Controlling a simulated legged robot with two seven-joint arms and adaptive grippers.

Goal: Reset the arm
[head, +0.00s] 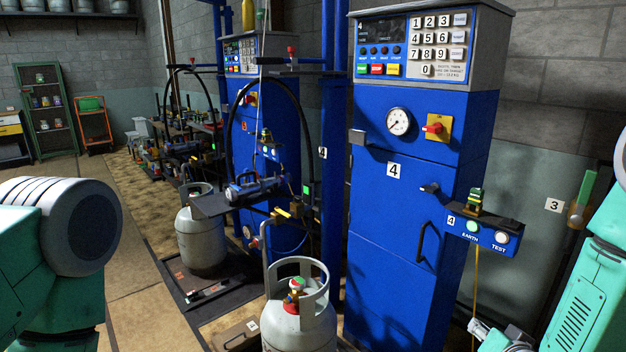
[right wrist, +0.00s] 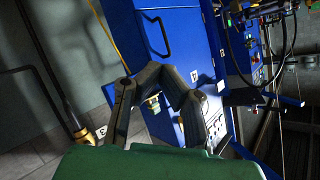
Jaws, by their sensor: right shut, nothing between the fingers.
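My right gripper (head: 492,338) shows only in part at the bottom right of the head view, low beside the blue scale cabinet (head: 405,210). In the right wrist view my right gripper (right wrist: 158,78) has its dark fingers shut with nothing between them, and the tilted blue cabinet (right wrist: 170,45) stands beyond. My right arm (head: 590,290) comes in at the right edge of the head view. My left arm (head: 60,240) shows at the left edge, but its gripper is out of view.
A grey gas cylinder (head: 283,332) stands in front of the cabinet, with another cylinder (head: 200,243) farther back. A box with EARTH and TEST buttons (head: 484,232) juts from the cabinet's right side. Floor at the left is partly clear.

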